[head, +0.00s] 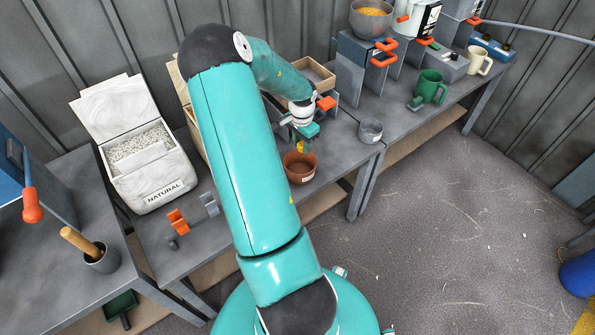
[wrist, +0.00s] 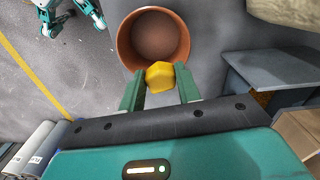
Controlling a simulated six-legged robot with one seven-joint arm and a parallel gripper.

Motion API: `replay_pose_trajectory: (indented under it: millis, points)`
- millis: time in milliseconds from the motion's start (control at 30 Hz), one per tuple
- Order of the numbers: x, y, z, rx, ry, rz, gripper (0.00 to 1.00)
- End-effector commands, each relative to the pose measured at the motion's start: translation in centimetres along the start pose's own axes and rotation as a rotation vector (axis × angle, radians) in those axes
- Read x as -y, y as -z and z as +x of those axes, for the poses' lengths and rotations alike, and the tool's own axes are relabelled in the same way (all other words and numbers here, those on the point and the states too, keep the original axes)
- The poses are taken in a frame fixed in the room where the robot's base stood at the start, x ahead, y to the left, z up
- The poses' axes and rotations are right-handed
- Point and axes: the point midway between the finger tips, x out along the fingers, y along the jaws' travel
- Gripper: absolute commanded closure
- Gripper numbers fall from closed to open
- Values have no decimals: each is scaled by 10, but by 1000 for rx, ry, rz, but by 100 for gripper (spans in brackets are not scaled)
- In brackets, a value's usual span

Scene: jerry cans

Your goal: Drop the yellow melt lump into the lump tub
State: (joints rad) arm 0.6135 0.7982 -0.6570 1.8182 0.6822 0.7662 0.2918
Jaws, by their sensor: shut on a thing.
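The yellow melt lump (wrist: 160,76) is held between the two fingertips of my gripper (wrist: 160,88) in the wrist view. In the head view, the lump (head: 301,147) shows just below my gripper (head: 302,138), above a round reddish-brown tub (head: 299,170) on the bench. The tub (wrist: 135,62) also shows in the wrist view, beyond the fingertips, with its opening facing the camera. The lump overlaps the tub's near rim in that view. The tub's visible inside looks empty. I cannot read any label on it, so I cannot confirm that it is the lump tub.
A small grey cup (head: 370,131) stands right of the brown tub. A white box of pellets marked NATURAL (head: 165,188) stands on the left, near an orange-handled clamp (head: 178,222). The bench's front edge is close to the tub.

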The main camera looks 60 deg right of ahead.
Motion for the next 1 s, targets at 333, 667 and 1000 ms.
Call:
replay_pose_trajectory:
  millis: [333,667,1000]
  points:
    - [0,0,39,0,0,0,88]
    - [0,-3,46,0,0,-1,88]
    - [0,-3,46,0,0,-1,42]
